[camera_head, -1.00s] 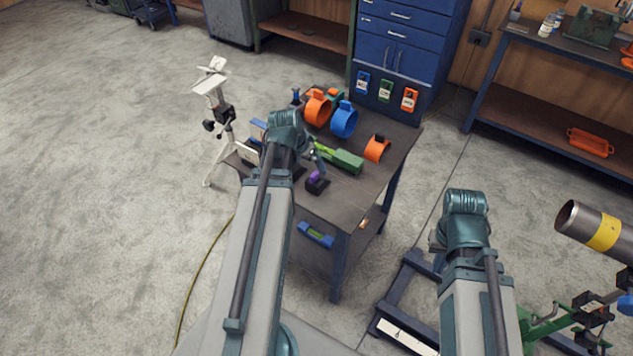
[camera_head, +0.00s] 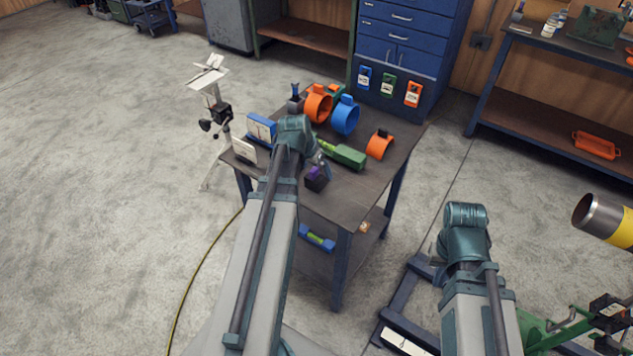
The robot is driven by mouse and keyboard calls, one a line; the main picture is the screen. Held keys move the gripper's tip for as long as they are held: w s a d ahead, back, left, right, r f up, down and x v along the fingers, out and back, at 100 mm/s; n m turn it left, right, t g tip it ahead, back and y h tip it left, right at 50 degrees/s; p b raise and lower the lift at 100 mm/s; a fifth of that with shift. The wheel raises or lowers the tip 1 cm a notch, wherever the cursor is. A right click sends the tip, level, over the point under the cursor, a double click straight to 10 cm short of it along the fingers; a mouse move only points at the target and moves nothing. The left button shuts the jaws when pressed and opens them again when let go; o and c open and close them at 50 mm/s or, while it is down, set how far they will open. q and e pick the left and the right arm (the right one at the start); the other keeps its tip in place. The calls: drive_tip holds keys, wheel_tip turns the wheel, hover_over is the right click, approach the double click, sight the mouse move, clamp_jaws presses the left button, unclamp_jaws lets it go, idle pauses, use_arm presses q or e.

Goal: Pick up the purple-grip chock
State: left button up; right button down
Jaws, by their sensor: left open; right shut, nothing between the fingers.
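The purple-grip chock (camera_head: 316,179), a dark block with a purple top, sits near the front edge of the dark work table (camera_head: 355,203). My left gripper (camera_head: 322,167) is open just above and beside the purple grip, partly hidden by its own wrist. I cannot tell from this view whether the fingers are around the grip or touching it. My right gripper (camera_head: 436,247) is shut and empty, low over the floor right of the table, and mostly hidden behind its wrist.
A green tool (camera_head: 345,155), orange clamp (camera_head: 379,144), blue ring (camera_head: 345,116) and orange ring (camera_head: 318,103) lie behind the chock. A blue-framed box (camera_head: 262,129) stands at the table's left. A blue level (camera_head: 316,238) is on the lower shelf. A pipe (camera_head: 603,217) is at right.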

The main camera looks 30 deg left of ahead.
use_arm(q)
drive_tip(key=b+x, duration=0.4)
drive_tip(key=x, duration=0.1)
drive_tip(key=shift+w+a+f, duration=0.1)
drive_tip(key=shift+w+a, duration=0.1)
drive_tip(key=shift+a, duration=0.05)
clamp_jaws()
drive_tip(key=shift+r, duration=0.25)
